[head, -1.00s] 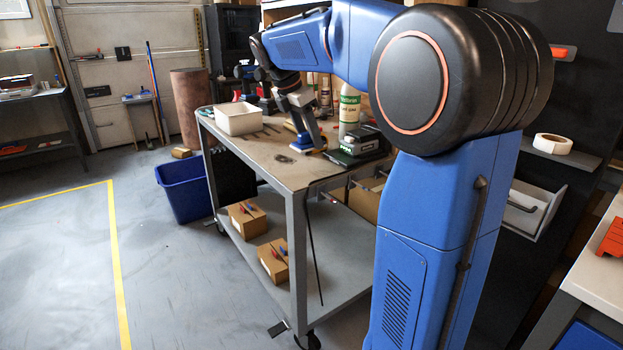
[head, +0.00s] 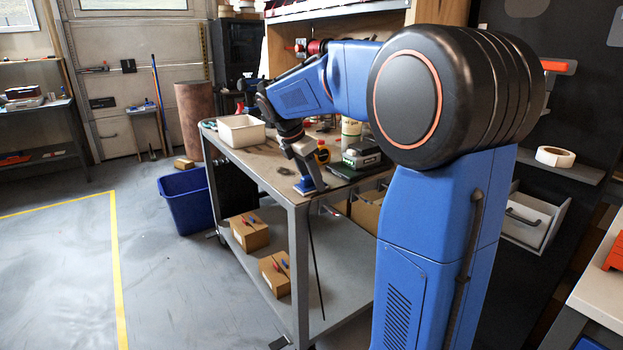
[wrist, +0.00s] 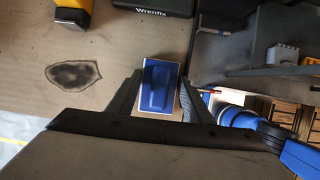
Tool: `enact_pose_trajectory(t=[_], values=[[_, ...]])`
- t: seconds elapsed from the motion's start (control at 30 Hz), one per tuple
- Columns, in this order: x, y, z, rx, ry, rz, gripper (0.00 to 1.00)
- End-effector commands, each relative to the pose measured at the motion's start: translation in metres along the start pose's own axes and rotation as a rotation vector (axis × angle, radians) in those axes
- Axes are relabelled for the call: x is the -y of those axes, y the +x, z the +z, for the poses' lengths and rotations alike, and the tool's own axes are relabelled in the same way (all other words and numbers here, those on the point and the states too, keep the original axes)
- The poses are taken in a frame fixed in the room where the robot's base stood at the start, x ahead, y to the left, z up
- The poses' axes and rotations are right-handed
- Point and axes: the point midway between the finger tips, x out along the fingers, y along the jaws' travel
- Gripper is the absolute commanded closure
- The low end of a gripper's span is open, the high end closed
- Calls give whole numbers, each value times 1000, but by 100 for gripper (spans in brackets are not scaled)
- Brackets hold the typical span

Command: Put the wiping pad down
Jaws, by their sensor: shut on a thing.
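The wiping pad is a blue block with a pale border (wrist: 159,88), seen between my fingers in the wrist view. My gripper (wrist: 157,95) is shut on it, one dark finger on each side. In the head view the blue pad (head: 305,187) shows at the tip of my gripper (head: 308,180), low at the near edge of the cart top (head: 262,168). I cannot tell whether the pad touches the surface. A dark stain (wrist: 73,75) lies on the cart top left of the pad in the wrist view.
A white bin (head: 241,131) stands farther back left. A lower shelf holds cardboard boxes (head: 249,231). Bare cart top lies left of the pad.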

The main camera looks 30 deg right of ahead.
Motion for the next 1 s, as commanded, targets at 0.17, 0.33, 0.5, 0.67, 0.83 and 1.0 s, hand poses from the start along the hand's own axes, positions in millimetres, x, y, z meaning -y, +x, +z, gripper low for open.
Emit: enact_pose_trajectory(t=[0.17, 0.33, 0.5, 0.67, 0.83, 1.0], values=[[0, 3, -1, 0, 0, 0, 75], [0, 8, -3, -1, 0, -1, 75], [0, 10, -4, -2, -1, -5, 35], [2, 11, -5, -4, -2, -10, 35], [2, 11, -5, -5, -1, -12, 35], [2, 1, -2, -5, -1, -11, 35]])
